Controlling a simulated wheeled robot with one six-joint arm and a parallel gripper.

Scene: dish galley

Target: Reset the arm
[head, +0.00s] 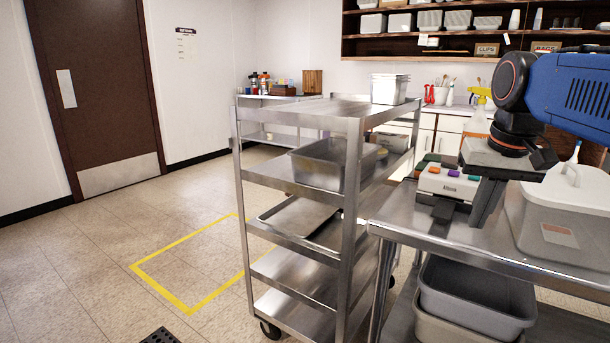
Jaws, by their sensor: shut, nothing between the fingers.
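My arm (575,92) reaches in from the right edge, its blue link ending in a dark wrist joint. My gripper (484,208) hangs from it, pointing down over the steel table at the right. Its fingers are shut with nothing held. It shows just in front of a small white box (434,184) with coloured pieces on top. Whether it touches the box or the table cannot be told from this view.
Grey tubs (475,300) sit below. A steel cart (352,190) carrying a grey tub (330,158) stands to the left. A spray bottle (478,115) is behind.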

